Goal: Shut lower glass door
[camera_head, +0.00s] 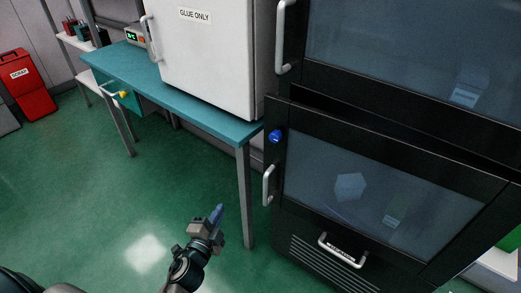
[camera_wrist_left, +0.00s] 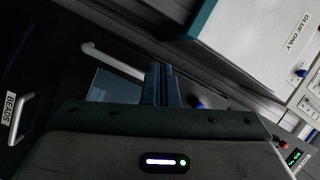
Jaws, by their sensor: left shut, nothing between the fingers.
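The lower glass door (camera_head: 390,190) has a black frame and a grey see-through pane, on a tall black cabinet at the right of the head view. Its upright pale handle (camera_head: 268,185) is at its left edge. A dark gap runs above the door; I cannot tell for sure how far it stands ajar. My left gripper (camera_head: 217,214) is shut and empty, with blue fingers, in front of the cabinet and left of the handle, apart from it. In the left wrist view the shut fingers (camera_wrist_left: 162,84) show near a pale handle (camera_wrist_left: 112,61) and dark glass.
An upper glass door (camera_head: 400,60) is above. A blue knob (camera_head: 275,136) sits on the frame. A teal table (camera_head: 185,103) bears a white GLUE ONLY cabinet (camera_head: 205,60). Green floor lies clear at left.

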